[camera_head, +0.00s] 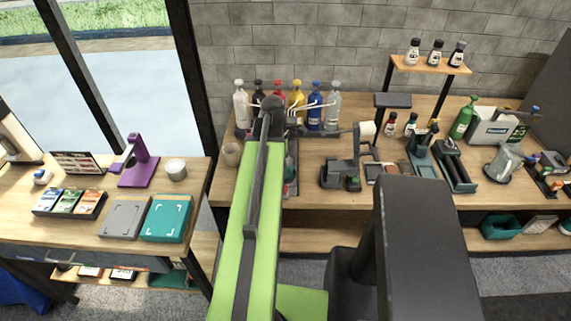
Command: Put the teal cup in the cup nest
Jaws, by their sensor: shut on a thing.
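My green arm stretches away from the camera to a dark joint over the workbench (340,148). My gripper's fingers are hidden behind the arm, so I cannot see what lies between them. I cannot make out a teal cup anywhere in this view. I cannot clearly pick out the cup nest either; part of the bench is covered by my arm.
Several coloured bottles (297,97) stand in a row at the wall. A black tool stand (343,171) and a green bottle (463,120) are to the right. The left table holds a purple stand (138,163), a grey can (176,168) and a teal pad (165,218).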

